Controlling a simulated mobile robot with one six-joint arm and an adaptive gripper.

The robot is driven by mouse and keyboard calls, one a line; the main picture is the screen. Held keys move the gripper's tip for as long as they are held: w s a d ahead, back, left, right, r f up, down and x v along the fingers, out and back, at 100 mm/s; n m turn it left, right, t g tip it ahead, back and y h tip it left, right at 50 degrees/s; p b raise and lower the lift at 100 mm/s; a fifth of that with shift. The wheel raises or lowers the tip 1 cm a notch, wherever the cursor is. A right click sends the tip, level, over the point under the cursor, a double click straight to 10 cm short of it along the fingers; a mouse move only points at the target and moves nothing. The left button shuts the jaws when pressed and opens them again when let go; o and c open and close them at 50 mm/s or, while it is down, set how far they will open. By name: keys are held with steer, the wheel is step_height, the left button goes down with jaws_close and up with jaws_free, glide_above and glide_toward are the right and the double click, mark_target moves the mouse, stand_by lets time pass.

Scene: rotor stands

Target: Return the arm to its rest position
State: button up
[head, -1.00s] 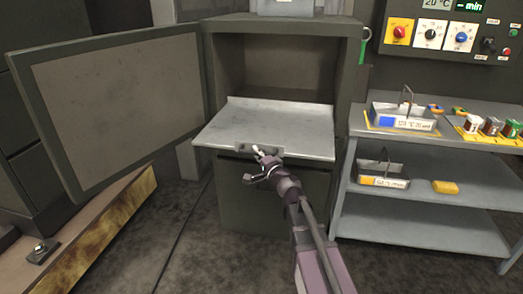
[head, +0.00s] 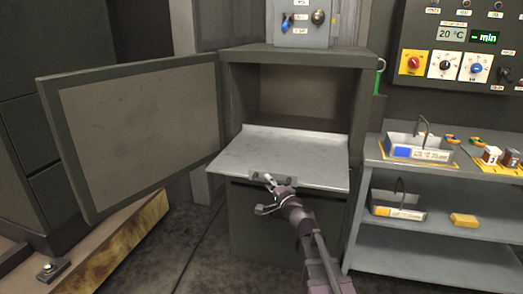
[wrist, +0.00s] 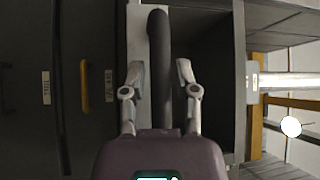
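My gripper (head: 270,188) is at the front edge of a grey pull-out shelf (head: 280,152), near a small handle (head: 287,180) on that edge. In the wrist view my gripper (wrist: 159,78) has its two fingers apart. A dark bar (wrist: 159,45) runs between them, with a visible gap on each side. Nothing is seen gripped. My arm reaches up from the bottom of the head view, extended toward the cabinet. How far the bar lies from the fingertips in depth is hard to tell.
The dark cabinet (head: 358,90) stands open, its door (head: 140,130) swung out left. A grey shelf unit (head: 450,190) with metal trays (head: 418,147) stands right. A control panel (head: 460,50) hangs above it. A wooden beam (head: 125,250) lies low left.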

steer(key=s+a+f+n+g, duration=0.2)
steer(key=s+f+n+g, duration=0.85)
steer(key=s+f, duration=0.25)
steer(key=s+d+f+g+h, duration=0.3)
steer(key=s+d+h, duration=0.2)
steer(key=s+d, duration=0.15)
steer(key=s+d+f+g+h, duration=0.4)
steer(key=s+d, duration=0.2)
steer(key=d, duration=0.1)
step_height(320, 180, up, 26)
steer(key=p, duration=2.7)
steer(key=shift+d, duration=0.2)
steer(key=shift+w+t, duration=0.1)
steer(key=shift+t, duration=0.15)
